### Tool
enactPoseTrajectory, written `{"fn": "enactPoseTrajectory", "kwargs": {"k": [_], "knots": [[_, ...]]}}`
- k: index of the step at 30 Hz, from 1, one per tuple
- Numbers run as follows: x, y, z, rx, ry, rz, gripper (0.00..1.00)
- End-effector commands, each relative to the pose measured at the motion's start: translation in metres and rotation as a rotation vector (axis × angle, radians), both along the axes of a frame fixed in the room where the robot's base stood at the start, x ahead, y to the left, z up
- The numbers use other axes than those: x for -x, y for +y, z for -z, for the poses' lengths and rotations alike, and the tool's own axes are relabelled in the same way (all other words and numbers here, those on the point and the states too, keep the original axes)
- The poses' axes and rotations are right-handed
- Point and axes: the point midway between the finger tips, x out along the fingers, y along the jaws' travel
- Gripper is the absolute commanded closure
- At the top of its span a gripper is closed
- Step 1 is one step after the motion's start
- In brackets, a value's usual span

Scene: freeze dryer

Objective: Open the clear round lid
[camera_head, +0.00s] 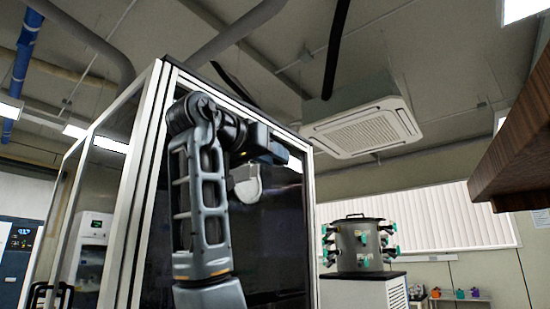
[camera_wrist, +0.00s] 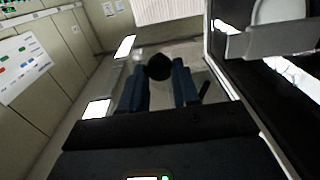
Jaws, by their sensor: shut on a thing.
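A steel drum (camera_head: 358,246) with several teal-and-white valves around its side stands at the right in the head view. What the knob is fixed to is not clear. In the head view my gripper (camera_head: 272,152) is raised before the dark-glass cabinet and is partly hidden by my wrist.
The tall dark-glass cabinet (camera_head: 270,235) with a pale frame stands close behind my arm. A wooden shelf edge (camera_head: 515,150) juts in at the upper right. An air-conditioning unit (camera_head: 365,130) hangs from the ceiling. Small coloured items (camera_head: 460,294) sit far right.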

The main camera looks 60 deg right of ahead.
Motion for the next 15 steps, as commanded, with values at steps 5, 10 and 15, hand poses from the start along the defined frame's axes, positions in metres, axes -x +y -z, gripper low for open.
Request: {"fn": "enactPoseTrajectory", "kwargs": {"k": [5,10,15], "knots": [[-0.0002,0.0028,-0.0017,0.004,0.003,0.048,1.0],[0.0002,0.0035,-0.0015,0.004,0.002,0.068,1.0],[0.0003,0.0034,-0.0013,0.004,0.002,0.072,1.0]]}}
